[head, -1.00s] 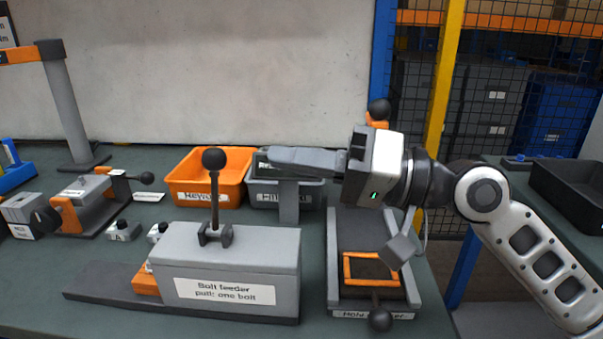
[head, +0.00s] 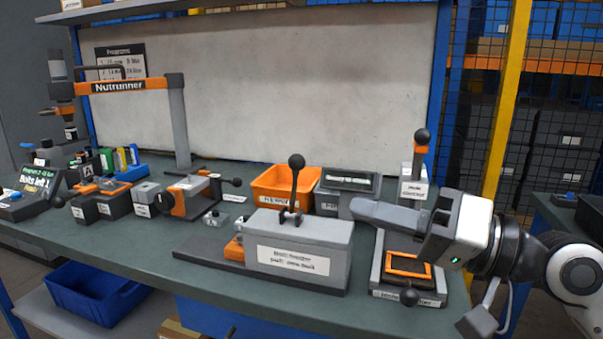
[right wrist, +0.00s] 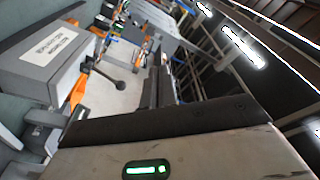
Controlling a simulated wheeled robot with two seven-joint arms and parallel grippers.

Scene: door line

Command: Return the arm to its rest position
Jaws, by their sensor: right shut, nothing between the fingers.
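My right gripper (head: 372,212) is shut and empty. It points left in the head view, above the bench between the bolt feeder and the hole fixture. The grey bolt feeder (head: 315,250), with its upright black-knobbed lever, stands left of and below the fingertips. The fixture with an orange frame (head: 409,265) lies below the gripper and is partly hidden by it. In the right wrist view the gripper's own housing (right wrist: 160,150) fills the bottom, and the feeder's labelled box (right wrist: 50,48) shows at upper left. My left gripper is not in view.
A grey post with a black knob (head: 413,185) rises behind the gripper. The nutrunner stand (head: 180,125) is farther left. A blue crate (head: 90,292) sits below the bench. The bench front (head: 200,290) is clear.

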